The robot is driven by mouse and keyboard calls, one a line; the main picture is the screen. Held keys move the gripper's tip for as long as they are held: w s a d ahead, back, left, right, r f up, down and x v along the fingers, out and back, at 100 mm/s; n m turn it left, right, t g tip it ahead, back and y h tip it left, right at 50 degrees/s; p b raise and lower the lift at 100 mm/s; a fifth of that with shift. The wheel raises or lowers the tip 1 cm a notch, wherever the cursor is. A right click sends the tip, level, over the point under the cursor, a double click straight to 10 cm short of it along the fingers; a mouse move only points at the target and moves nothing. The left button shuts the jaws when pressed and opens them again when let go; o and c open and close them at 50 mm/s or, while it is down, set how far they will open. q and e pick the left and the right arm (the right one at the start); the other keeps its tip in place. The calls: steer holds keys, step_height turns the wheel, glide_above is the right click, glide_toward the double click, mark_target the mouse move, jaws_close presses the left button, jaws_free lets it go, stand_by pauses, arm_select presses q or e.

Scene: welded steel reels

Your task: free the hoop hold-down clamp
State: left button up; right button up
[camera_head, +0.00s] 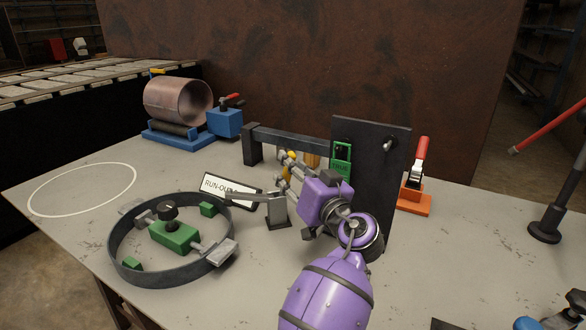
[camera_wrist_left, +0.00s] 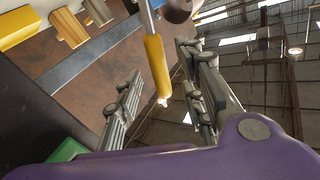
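The dark steel hoop (camera_head: 117,265) lies on the table at the left. Inside it is a green clamp body (camera_head: 174,236) with a black knob (camera_head: 168,213) on top; grey metal pieces (camera_head: 222,250) reach from it to the hoop's rim. My purple left gripper (camera_head: 284,170) is right of and behind the hoop, pointing left, well apart from the clamp. In the left wrist view its grey fingers (camera_wrist_left: 160,100) stand apart. A yellow rod-shaped piece (camera_wrist_left: 156,66) shows in the gap between them, with no clear contact. My right gripper is not visible.
A dark upright plate (camera_head: 390,170) stands beside my left wrist, with a dark rail (camera_head: 290,140) behind. A RUN-OUT sign (camera_head: 222,189) and grey stand (camera_head: 278,209) sit near the hoop. An orange toggle clamp (camera_head: 413,198) stands right. A copper-coloured cylinder (camera_head: 172,103) rests behind.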

arm_select(q)
steer(key=v, duration=1.1)
steer(key=shift+r, duration=0.1)
